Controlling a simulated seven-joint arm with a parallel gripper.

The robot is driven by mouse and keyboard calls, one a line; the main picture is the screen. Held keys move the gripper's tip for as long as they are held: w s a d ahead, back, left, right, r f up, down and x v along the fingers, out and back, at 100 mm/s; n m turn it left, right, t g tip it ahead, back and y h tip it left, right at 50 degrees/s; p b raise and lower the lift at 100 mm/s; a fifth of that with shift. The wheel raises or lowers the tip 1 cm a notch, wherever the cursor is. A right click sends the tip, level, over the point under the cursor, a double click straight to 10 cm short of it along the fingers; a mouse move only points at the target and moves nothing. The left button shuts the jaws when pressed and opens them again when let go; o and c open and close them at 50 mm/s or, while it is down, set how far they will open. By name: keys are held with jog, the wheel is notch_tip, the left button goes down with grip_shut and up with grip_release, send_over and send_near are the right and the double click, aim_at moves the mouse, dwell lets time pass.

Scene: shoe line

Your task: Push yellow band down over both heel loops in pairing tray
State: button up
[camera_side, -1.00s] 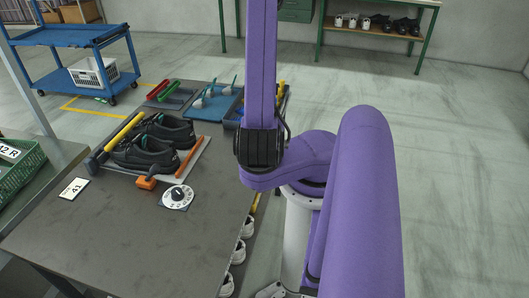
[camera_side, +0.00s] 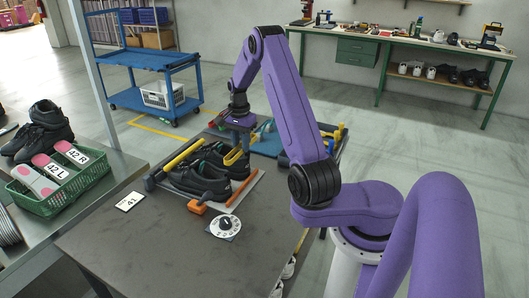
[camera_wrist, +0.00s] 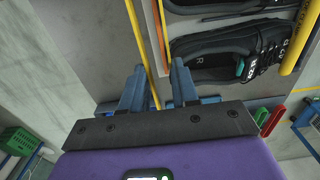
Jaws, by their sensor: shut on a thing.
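My gripper (camera_side: 237,122) is above the right part of the pairing tray (camera_side: 149,184) in the side view. It is shut on the yellow band (camera_side: 236,156), a loop that hangs below it near the shoes. Two black shoes (camera_side: 198,180) lie side by side in the tray, between a yellow bar and an orange bar. In the wrist view the blue fingers (camera_wrist: 156,75) flank a thin yellow strip, and a shoe (camera_wrist: 228,52) marked R lies to the right of them. I cannot tell whether the band touches the shoes; the heel loops are not clear.
An orange-handled tool (camera_side: 198,207), a white dial (camera_side: 224,226) and a card marked 41 (camera_side: 130,201) lie near the tray. A green basket (camera_side: 55,185) stands left. A blue tray (camera_side: 268,142) lies behind. The table's front is clear.

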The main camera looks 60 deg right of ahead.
jog(key=shift+w+a+f, duration=0.1)
jog(key=shift+w+f, duration=0.15)
jog(key=shift+f, duration=0.55)
jog(key=shift+w+a+f, duration=0.1)
jog(key=shift+w+f, duration=0.1)
jog(key=shift+f, duration=0.6)
jog(key=shift+w+a+f, duration=0.1)
jog(key=shift+w+f, duration=0.15)
jog(key=shift+f, duration=0.55)
jog(key=shift+d+f, duration=0.1)
jog(key=shift+f, duration=0.45)
jog(key=o, duration=1.1)
jog(key=shift+r, duration=0.1)
jog(key=shift+r, duration=4.45)
